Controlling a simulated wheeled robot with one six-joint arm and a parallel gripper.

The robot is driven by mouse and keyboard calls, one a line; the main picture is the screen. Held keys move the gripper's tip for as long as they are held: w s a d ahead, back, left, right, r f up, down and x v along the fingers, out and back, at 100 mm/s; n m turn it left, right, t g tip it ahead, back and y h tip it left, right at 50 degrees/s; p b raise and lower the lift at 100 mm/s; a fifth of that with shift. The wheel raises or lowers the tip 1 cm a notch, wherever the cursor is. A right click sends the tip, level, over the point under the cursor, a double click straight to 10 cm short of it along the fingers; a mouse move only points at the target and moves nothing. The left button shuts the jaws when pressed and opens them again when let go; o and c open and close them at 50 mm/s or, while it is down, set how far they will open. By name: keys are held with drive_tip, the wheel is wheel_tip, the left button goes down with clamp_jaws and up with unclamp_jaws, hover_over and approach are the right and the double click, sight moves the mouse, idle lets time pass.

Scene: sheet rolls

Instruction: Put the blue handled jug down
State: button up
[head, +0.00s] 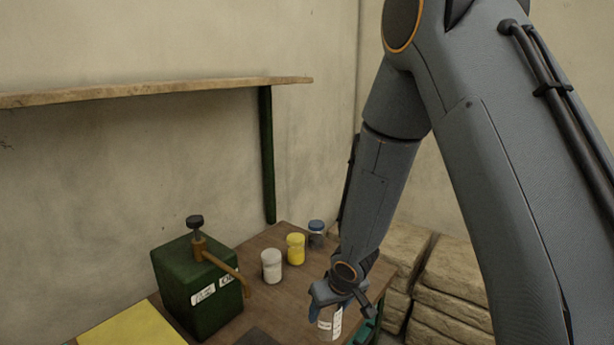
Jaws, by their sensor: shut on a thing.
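My gripper (336,297) is at the lower middle of the head view, pointing down at the front right of the brown table (262,255). It is shut on the blue handled jug (327,322), which shows a pale body with a white label below the jaws. Blue shows at the jug's top by the jaws, but the handle is hard to make out.
A white jar (271,267), a yellow jar (296,249) and a blue-lidded jar (316,232) stand behind. A green box with a brass spout (205,305) and a yellow sheet (130,328) are left. Stacked sacks (446,275) lie right. A shelf (150,88) hangs above.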

drive_tip(key=s+d+f+m+h, duration=0.1)
drive_tip(key=s+d+f+m, duration=0.15)
drive_tip(key=d, duration=0.45)
drive_tip(key=s+d+f+m+h, duration=0.15)
drive_tip(key=d+f, duration=0.25)
drive_tip(key=d, duration=0.4)
drive_tip(key=b+x, duration=1.1)
drive_tip(key=shift+s+a+f+m+y, duration=0.2)
drive_tip(key=shift+a+f+m+y, duration=0.15)
drive_tip(key=shift+a, duration=0.35)
drive_tip(key=shift+r, duration=0.1)
